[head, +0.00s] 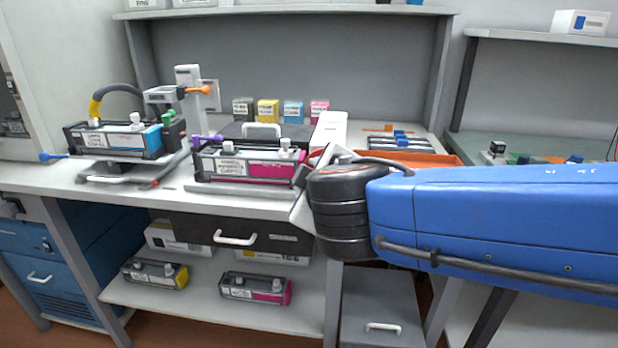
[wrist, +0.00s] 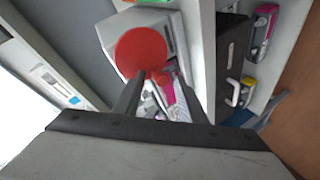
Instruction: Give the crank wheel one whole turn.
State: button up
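A round red disc (wrist: 140,52) on a grey body shows in the wrist view, just beyond my fingertips; it looks like the crank wheel, but I cannot be sure. Its crank knob cannot be made out. In the head view my gripper is mostly hidden behind my dark wrist.
A cradle with a blue cartridge (head: 125,140) stands at the bench's left. Several small coloured boxes (head: 268,111) line the back. An orange tray (head: 440,159) lies behind my arm. Cartridges, including a yellow one (head: 155,274), lie on the lower shelf. A dark drawer (head: 195,228) hangs under the bench.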

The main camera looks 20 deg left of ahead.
jog(key=v, duration=1.7)
jog(key=shift+d, duration=0.15)
jog(key=shift+s+r, duration=0.1)
jog(key=shift+r, duration=0.05)
